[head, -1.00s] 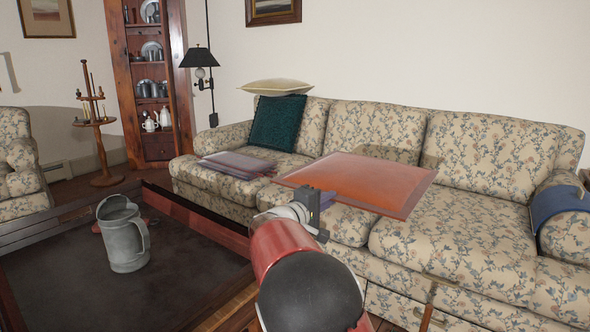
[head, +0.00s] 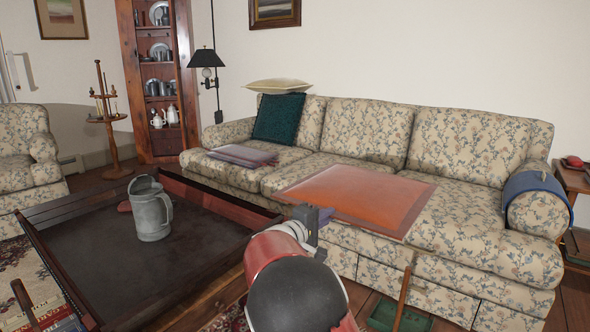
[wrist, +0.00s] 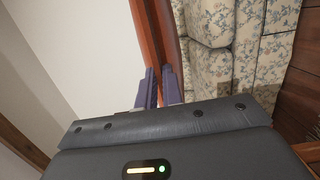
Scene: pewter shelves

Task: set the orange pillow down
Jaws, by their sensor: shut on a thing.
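The orange pillow (head: 352,200) is a flat square held level over the seat of the floral sofa (head: 470,216). Its near left corner is at my gripper (head: 312,222). In the wrist view, my gripper (wrist: 159,88) is shut on the edge of the pillow (wrist: 152,32), which shows as a thin orange-brown strip between the fingers. I cannot tell whether the pillow's underside touches the seat cushions. The fingertips are partly hidden by my arm in the head view.
A teal pillow (head: 279,118), a cream pillow (head: 277,86) and folded cloths (head: 243,155) are on the sofa's left side. A blue cloth (head: 537,187) drapes the right armrest. A dark table (head: 110,255) with a grey pitcher (head: 151,208) stands at left.

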